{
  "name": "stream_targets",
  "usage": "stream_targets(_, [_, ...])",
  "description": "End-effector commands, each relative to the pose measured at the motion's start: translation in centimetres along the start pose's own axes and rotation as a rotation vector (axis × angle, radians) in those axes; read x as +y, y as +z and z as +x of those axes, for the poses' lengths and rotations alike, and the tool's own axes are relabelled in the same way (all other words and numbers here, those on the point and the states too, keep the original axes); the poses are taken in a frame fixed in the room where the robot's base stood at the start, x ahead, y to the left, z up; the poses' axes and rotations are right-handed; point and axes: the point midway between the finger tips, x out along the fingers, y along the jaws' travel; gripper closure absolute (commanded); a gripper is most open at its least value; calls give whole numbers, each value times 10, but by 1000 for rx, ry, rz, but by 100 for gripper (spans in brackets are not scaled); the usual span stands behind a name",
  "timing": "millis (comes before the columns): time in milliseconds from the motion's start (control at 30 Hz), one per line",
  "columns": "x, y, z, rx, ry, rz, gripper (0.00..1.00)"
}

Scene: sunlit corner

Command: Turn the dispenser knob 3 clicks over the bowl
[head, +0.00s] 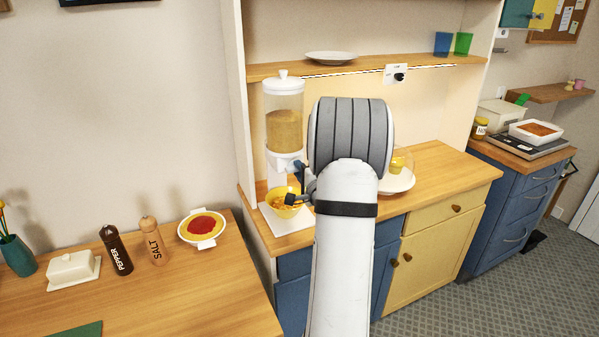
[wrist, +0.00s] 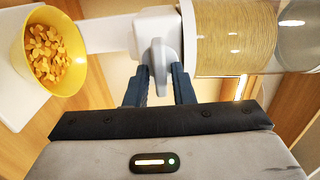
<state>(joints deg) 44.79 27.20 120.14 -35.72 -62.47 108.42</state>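The dispenser (head: 284,128) has a clear hopper of tan grain, a white lid and a white lower body. Its grey knob (wrist: 160,58) faces my gripper in the wrist view. My gripper (wrist: 161,72) has its two dark blue fingers on either side of the knob, with narrow gaps showing, so it looks open around it. In the head view my arm hides most of the gripper and the knob. The yellow bowl (head: 284,211) stands below the dispenser spout and holds several orange-tan pieces; it also shows in the wrist view (wrist: 77,82).
A white mat (head: 287,223) lies under the bowl. A white plate (head: 401,182) with a yellow item under a clear cover stands to the right. A shelf (head: 420,68) runs above. The left table (head: 190,300) carries shakers and a dish.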

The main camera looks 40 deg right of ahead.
Motion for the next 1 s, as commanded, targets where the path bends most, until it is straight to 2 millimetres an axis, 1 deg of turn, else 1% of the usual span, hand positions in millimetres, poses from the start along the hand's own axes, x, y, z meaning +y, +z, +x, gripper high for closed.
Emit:
stream_targets(33, [0, 0, 0, 0, 0, 0, 74])
stream_targets(133, [0, 0, 0, 0, 0, 0, 66])
stream_targets(333, [0, 0, 0, -1, 0, -1, 66])
stream_targets(433, [0, 0, -5, 0, -1, -1, 66])
stream_targets(567, [1, 0, -23, 2, -1, -1, 66])
stream_targets(700, [1, 0, -48, 2, -2, -1, 66])
stream_targets(800, [1, 0, -63, 1, 0, -2, 66])
stream_targets(900, [1, 0, -73, 1, 0, -1, 66])
stream_targets(1000, [0, 0, -78, 0, 0, -1, 66])
